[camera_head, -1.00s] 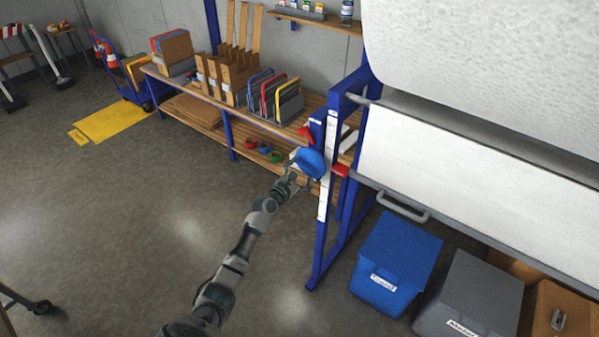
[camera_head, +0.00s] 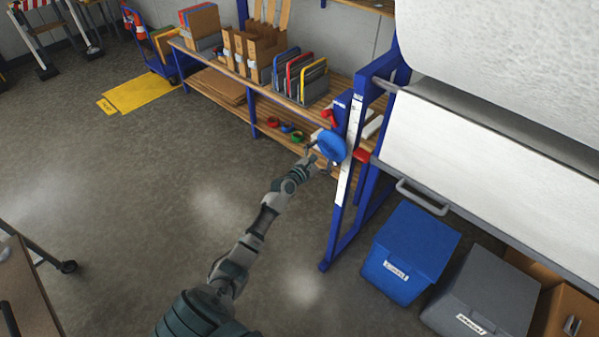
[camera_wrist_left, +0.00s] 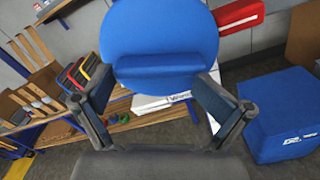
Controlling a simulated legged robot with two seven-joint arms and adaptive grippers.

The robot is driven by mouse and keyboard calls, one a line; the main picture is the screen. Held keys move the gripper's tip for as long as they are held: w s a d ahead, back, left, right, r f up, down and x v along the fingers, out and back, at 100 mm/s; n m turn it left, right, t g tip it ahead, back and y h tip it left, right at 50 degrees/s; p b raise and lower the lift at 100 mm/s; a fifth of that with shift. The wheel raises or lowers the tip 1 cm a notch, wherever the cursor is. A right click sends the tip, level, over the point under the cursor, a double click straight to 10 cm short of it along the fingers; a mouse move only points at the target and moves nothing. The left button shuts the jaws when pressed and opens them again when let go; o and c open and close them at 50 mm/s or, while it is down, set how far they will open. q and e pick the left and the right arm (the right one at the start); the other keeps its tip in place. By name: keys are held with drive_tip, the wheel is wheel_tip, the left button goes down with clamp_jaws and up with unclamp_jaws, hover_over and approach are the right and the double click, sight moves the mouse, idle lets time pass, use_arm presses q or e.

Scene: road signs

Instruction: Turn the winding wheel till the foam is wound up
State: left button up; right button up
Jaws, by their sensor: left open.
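The winding wheel is a blue disc (camera_head: 331,146) on the side post of the blue frame (camera_head: 350,200). In the left wrist view the blue disc (camera_wrist_left: 160,35) fills the upper middle, with a raised bar across its lower part. My left gripper (camera_head: 322,158) is at the wheel in the head view. In the wrist view its open fingers (camera_wrist_left: 148,92) stand on both sides below the wheel's bar; contact cannot be told. White foam (camera_head: 480,165) hangs as a broad sheet on the frame, with a large white roll (camera_head: 510,55) above it. My right gripper is not in view.
A red part (camera_head: 361,155) sits on the frame beside the wheel. A blue bin (camera_head: 410,250) and a grey bin (camera_head: 478,292) stand below the foam. A wooden shelf bench (camera_head: 225,85) stands behind. The floor (camera_head: 130,190) at left is mostly clear.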

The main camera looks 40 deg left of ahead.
use_arm(q)
drive_tip(key=s+a+p, duration=0.1)
drive_tip(key=s+p, duration=0.2)
drive_tip(key=s, duration=1.5)
drive_tip(key=shift+s+f, duration=0.25)
drive_tip(key=shift+f, duration=0.1)
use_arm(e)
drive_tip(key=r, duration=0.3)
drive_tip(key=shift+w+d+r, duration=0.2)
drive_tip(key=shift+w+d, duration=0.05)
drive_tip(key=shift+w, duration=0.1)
